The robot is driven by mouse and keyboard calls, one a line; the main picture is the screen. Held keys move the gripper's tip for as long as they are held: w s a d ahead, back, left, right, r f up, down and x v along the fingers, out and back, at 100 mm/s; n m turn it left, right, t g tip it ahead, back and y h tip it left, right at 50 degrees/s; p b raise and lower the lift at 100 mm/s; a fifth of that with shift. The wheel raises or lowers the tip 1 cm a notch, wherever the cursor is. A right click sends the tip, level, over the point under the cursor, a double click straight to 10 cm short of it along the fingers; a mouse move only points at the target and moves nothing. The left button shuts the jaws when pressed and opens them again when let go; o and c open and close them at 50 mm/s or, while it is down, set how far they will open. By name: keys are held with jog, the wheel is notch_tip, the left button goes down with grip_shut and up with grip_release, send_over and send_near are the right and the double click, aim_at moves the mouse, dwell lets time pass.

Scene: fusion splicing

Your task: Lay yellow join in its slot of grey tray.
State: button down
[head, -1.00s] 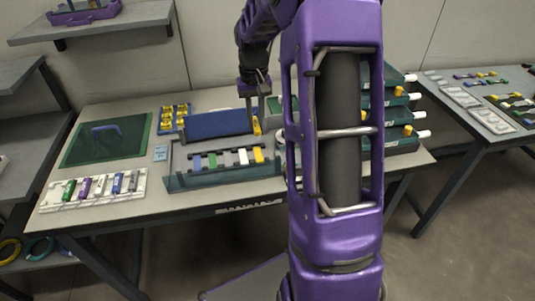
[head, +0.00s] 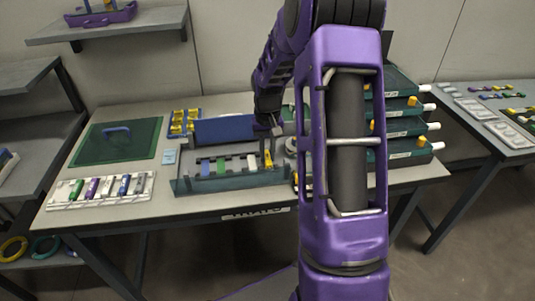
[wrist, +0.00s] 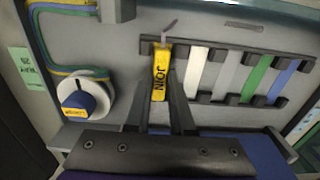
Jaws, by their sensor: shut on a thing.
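My gripper (wrist: 158,112) is shut on the yellow join (wrist: 161,72), a strip marked JOIN; the join also shows in the head view (head: 267,158). The join stands over the end position of the slot row in the grey tray (wrist: 115,65), in line with the neighbouring strips. Its far end is at the black holder. Whether it rests fully on the slot's bottom I cannot tell. In the head view my gripper (head: 268,133) points down into the tray's right part.
White (wrist: 197,72), grey, green (wrist: 255,80) and blue (wrist: 284,78) strips lie beside the join. A white rack (head: 100,190) of coloured pieces and a green mat (head: 118,142) are at the left.

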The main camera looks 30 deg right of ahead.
aim_at(267, 157)
jog(key=shift+f, duration=0.15)
jog(key=c, duration=0.8)
grip_release()
notch_tip(267, 157, up, 12)
jog(key=shift+r+p, duration=0.25)
jog(key=shift+p, duration=0.7)
